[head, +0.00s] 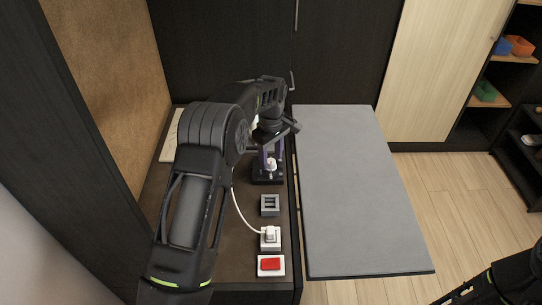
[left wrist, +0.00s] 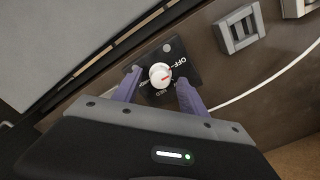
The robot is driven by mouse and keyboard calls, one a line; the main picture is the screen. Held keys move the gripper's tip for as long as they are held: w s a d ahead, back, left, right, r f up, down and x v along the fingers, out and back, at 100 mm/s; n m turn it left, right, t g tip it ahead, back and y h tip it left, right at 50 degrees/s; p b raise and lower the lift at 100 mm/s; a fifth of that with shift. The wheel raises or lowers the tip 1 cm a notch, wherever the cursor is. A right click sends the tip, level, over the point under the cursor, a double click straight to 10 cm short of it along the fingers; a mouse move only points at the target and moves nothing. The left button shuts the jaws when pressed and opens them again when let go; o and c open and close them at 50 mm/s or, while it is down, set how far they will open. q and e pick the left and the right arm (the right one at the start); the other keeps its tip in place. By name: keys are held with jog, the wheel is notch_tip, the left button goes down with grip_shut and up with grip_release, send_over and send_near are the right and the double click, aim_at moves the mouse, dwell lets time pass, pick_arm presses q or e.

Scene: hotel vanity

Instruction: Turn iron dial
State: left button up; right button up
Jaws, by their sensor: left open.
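The iron dial is a round white knob (left wrist: 160,75) with a red mark, on a black plate (left wrist: 182,66) lettered "OFF" and "MED" in the left wrist view. The knob also shows in the head view (head: 271,163), on the brown counter below my left arm. My left gripper (left wrist: 160,82) is open, with one purple finger on each side of the knob. I cannot tell whether the fingers touch it. In the head view the left gripper (head: 271,160) points down over the plate. My right gripper is not clearly seen; only part of my right arm shows at the bottom right.
A grey ironing board (head: 350,190) lies just right of the counter edge.

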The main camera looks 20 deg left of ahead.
pick_arm(q)
jog(key=shift+f, duration=0.4)
jog(key=shift+c, duration=0.4)
grip_shut()
